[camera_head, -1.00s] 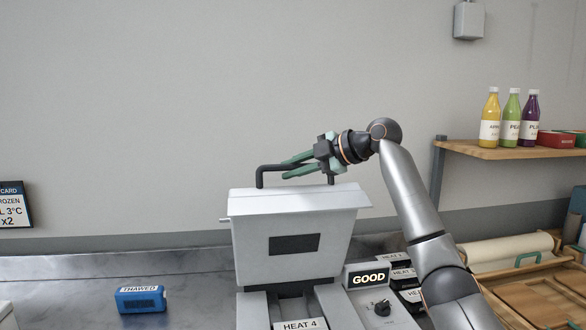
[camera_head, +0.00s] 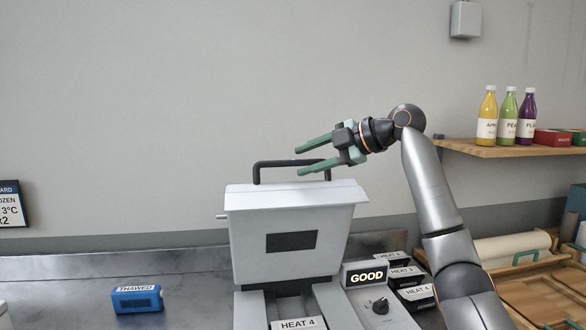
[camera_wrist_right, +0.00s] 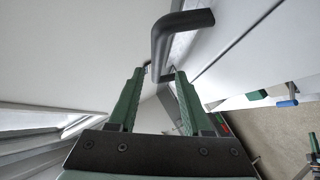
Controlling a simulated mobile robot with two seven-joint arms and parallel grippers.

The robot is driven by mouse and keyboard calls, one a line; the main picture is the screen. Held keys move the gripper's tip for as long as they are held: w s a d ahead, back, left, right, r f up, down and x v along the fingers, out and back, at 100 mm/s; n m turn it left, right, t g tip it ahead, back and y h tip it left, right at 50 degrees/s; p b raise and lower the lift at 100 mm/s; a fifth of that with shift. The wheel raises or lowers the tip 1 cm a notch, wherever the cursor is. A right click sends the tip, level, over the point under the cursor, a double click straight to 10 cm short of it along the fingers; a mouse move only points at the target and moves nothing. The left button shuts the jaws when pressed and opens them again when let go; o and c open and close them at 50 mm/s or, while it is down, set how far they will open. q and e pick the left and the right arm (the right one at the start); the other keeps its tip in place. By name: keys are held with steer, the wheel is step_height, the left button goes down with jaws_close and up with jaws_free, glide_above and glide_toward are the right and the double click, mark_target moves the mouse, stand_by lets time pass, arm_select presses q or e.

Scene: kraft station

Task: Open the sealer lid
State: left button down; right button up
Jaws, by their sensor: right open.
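The sealer's grey lid (camera_head: 292,240) stands raised and tilted up above the sealer base, with a dark window in its face. Its black bar handle (camera_head: 262,165) runs along the top edge. My left gripper is not in view.
A GOOD display (camera_head: 367,275) and a knob (camera_head: 381,306) sit right of the lid. HEAT boxes (camera_head: 408,276) stand beyond them. A blue THAWED block (camera_head: 137,299) lies on the metal counter (camera_head: 60,280) at left. Bottles (camera_head: 507,115) stand on a wooden shelf (camera_head: 480,150).

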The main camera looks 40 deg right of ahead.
steer(key=v, duration=0.7)
steer(key=shift+s, duration=0.35)
steer(key=shift+d, duration=0.15)
